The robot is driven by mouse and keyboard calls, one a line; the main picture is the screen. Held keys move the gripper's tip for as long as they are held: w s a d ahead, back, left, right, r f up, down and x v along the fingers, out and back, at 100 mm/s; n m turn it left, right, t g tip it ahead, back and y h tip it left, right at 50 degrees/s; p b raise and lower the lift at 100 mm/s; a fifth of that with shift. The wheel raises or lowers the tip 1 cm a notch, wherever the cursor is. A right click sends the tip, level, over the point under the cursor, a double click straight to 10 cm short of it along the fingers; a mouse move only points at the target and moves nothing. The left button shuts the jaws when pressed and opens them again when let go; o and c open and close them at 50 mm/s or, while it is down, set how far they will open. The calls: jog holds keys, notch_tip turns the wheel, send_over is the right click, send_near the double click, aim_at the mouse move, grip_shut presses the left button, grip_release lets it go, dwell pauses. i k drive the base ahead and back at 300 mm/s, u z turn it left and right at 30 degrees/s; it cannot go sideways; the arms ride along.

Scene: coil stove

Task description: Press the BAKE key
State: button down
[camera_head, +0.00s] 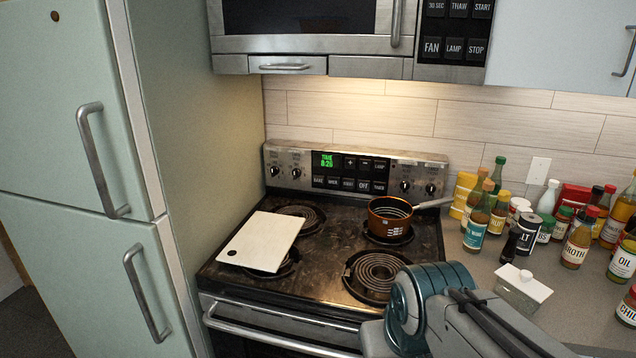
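The BAKE key (318,181) is a small dark key at the left end of the lower key row on the stove's back control panel (280,156). Its lettering is tiny but seems to read BAKE. Other dark keys sit to its right, with OFF (364,186) among them. A green display (326,160) above it reads TIME 8:20. Nothing covers the key. My arm shows at the lower right, in front of the stove's right front corner and the counter. My gripper itself is not visible, so its opening cannot be seen.
A brown saucepan (388,222) stands on the back right burner, its handle pointing right. A white board (262,240) lies over the left burners. Bottles and jars crowd the right counter. A microwave (300,45) hangs above; a fridge (75,120) stands left.

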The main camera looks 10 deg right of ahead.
aim_at(317, 179)
jog(key=u, duration=0.2)
jog(key=i, duration=0.85)
jog(key=z, duration=0.15)
